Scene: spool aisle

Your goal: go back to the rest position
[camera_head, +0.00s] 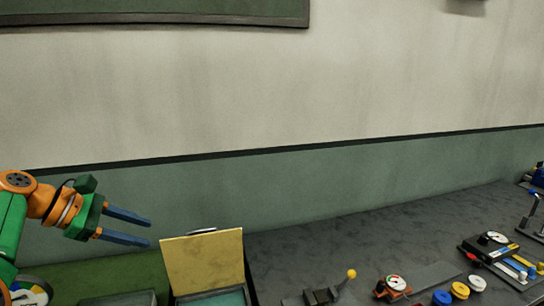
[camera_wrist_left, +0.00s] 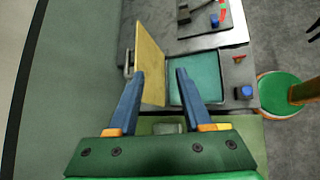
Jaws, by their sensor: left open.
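My left gripper (camera_head: 128,228) is at the left of the head view, raised in front of the green lower wall. Its two blue fingers are apart with nothing between them. In the left wrist view the open fingers (camera_wrist_left: 154,95) point toward a box with a raised yellow lid (camera_wrist_left: 151,58) and a teal inside (camera_wrist_left: 206,75). The lid (camera_head: 203,262) also shows in the head view, below and right of the gripper. I cannot tell whether a finger touches the lid.
A dark bench (camera_head: 370,228) runs along the wall. It carries a lever with a yellow knob (camera_head: 351,273), a gauge (camera_head: 396,283), several round yellow, blue and white pieces, and a black panel (camera_head: 490,246) at the right. The space above the bench is clear.

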